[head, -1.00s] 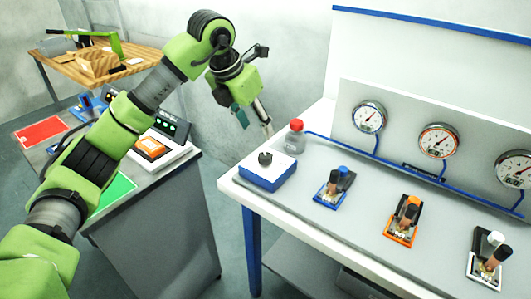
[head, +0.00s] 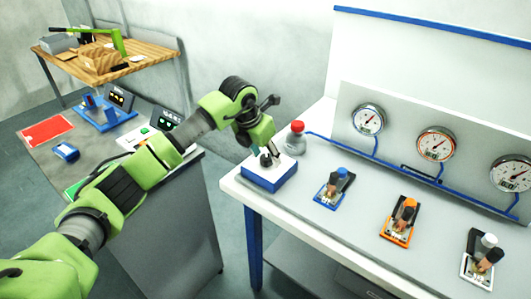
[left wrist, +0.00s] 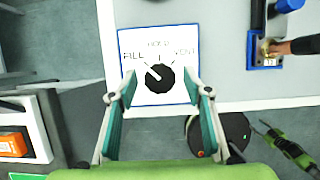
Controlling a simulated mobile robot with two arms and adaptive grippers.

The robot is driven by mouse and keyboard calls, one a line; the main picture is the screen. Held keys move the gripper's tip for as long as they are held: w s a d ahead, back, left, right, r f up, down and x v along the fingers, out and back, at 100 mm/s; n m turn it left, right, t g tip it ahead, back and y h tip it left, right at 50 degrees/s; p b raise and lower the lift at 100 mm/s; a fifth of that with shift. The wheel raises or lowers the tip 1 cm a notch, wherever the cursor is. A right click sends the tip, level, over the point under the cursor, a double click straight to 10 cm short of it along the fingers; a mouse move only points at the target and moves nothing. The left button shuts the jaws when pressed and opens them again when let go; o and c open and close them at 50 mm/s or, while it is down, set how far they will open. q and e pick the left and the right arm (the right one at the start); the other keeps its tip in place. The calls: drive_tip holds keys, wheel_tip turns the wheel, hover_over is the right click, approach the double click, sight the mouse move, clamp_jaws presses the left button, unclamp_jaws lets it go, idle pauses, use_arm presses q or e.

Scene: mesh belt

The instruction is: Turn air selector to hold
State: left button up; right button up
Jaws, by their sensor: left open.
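The air selector is a white-topped blue box (head: 270,177) with a black knob (head: 266,160), at the near left corner of the white bench in the head view. In the left wrist view its white face (left wrist: 185,32) carries the labels FILL, HOLD and VENT. The black knob (left wrist: 160,78) has a white mark pointing up-left toward FILL; HOLD is at the top middle. My left gripper (head: 262,153) is above the box, close to the knob. In the left wrist view the left gripper (left wrist: 159,95) is open, its teal fingers either side of the knob. Whether they touch it is unclear.
A red-capped bottle (head: 296,138) stands just behind the selector box. Blue (head: 334,188), orange (head: 402,222) and white (head: 482,257) valve units sit along the bench, below three gauges (head: 436,145). A grey counter (head: 60,160) lies to the left across a gap.

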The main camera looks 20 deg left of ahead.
use_arm(q)
drive_tip(key=c, duration=1.1)
drive_tip(key=shift+a+f+m+b, duration=0.1)
drive_tip(key=shift+m+b, duration=0.45)
drive_tip(key=shift+m, duration=0.05)
drive_tip(key=shift+w+m+g+h+b, duration=0.1)
drive_tip(key=shift+m+g+h+b, duration=0.45)
drive_tip(key=shift+m, duration=0.55)
drive_tip(key=shift+m+h+b, duration=0.35)
drive_tip(key=shift+m+b, duration=0.2)
drive_tip(key=shift+m, duration=0.65)
drive_tip(key=shift+w+m+g+h, duration=0.1)
drive_tip(key=shift+m+g+h, duration=0.2)
drive_tip(key=shift+m+g, duration=0.75)
drive_tip(key=shift+a+m+t, duration=0.1)
drive_tip(key=shift+m+t, duration=0.3)
drive_tip(key=shift+m, duration=0.15)
